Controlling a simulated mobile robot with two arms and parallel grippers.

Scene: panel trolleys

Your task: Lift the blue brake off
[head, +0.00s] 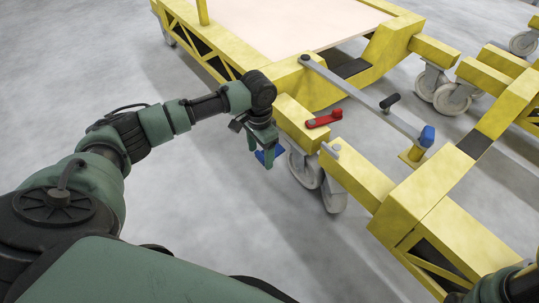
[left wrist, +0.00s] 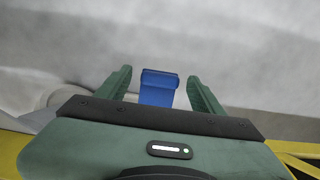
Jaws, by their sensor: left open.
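The blue brake (head: 277,151) is a small blue pedal beside the caster wheel at the yellow trolley's corner. In the head view it is partly hidden behind my left gripper (head: 260,153). In the left wrist view the blue brake (left wrist: 158,88) shows as a flat tab with a rolled far edge, between the two green fingers of the left gripper (left wrist: 160,85). The fingers are apart, with a gap visible on both sides of the tab. Part of my right arm shows at the bottom right corner of the head view; its gripper is out of frame.
Grey caster wheels (head: 304,167) stand next to the brake. A red lever (head: 325,119) lies on the yellow frame above. The floor at left is clear.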

